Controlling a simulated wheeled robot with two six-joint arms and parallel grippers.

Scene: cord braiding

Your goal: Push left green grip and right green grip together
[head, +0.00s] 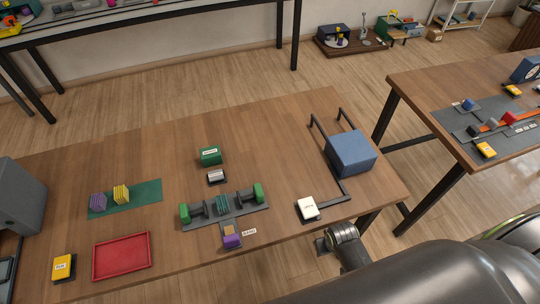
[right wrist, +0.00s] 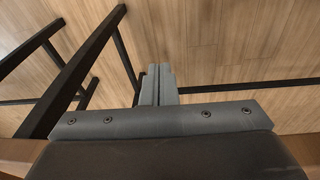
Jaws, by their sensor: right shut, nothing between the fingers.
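The left green grip (head: 184,214) and the right green grip (head: 258,192) stand at opposite ends of a dark grey fixture (head: 235,217) on the wooden table. Dark round parts sit on the inner side of each grip. A bundle of teal strands (head: 222,204) stands between them, with gaps to either side. My right gripper (right wrist: 157,85) is shut and empty in the right wrist view, over the floor. In the head view my right wrist shows beyond the table's near edge, well to the right of the right green grip. My left gripper is not in view.
A purple block (head: 231,242) is in front of the fixture; a green box (head: 210,155) is behind it. A red tray (head: 122,256) and green mat (head: 148,191) lie left. A blue box (head: 350,154) and white block (head: 308,208) stand right. Bare tabletop separates them.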

